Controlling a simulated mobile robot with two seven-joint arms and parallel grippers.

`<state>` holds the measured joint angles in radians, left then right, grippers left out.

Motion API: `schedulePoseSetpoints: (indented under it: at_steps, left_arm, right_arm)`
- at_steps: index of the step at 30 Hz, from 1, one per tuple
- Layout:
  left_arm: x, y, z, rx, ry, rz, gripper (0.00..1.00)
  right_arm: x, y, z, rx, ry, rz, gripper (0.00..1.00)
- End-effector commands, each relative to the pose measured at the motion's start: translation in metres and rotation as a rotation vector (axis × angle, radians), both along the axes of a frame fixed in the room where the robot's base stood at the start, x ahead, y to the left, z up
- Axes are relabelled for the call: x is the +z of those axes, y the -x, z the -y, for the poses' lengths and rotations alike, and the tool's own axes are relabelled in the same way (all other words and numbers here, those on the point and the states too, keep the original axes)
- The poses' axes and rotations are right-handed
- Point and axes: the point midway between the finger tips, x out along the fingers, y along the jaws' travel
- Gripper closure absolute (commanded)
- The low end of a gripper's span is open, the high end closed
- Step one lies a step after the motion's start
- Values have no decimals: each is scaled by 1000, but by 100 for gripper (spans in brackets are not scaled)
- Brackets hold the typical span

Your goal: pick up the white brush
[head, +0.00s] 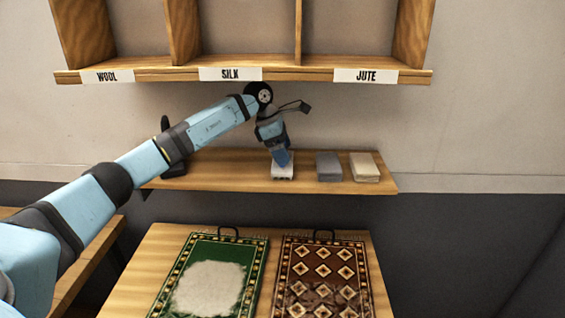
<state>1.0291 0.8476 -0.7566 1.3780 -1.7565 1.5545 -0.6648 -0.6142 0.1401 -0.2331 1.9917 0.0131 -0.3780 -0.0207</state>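My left arm reaches in from the left to the narrow wooden shelf (225,169). Its gripper (282,164) points down at the middle of the shelf. A small white object, which looks like the white brush (283,174), sits right under the gripper at the shelf's front edge. The gripper covers the upper part of it. The fingers are too small and hidden to tell whether they are open or shut on it. My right gripper is not in view.
A grey block (328,166) and an off-white block (364,167) lie right of the gripper. A dark object (173,168) is at the shelf's left end. Labelled wooden cubbies (300,75) hang above. A green rug (180,280) and brown rug (326,270) lie below.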

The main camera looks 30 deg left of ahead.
Motion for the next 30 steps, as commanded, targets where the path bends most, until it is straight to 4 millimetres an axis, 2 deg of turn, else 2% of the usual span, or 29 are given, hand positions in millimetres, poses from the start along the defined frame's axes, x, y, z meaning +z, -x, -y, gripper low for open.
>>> schedulePoseSetpoints:
  at_steps: [10,15,20,30]
  left_arm:
    - [3,0,0,0,0,1,42]
    - [17,0,0,0,1,3,42]
    - [13,28,16,-3,-2,2,42]
    - [13,102,62,-5,-1,2,42]
  right_arm:
    - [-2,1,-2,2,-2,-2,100]
    - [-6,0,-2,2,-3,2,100]
    - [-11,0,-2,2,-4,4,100]
    - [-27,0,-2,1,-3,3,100]
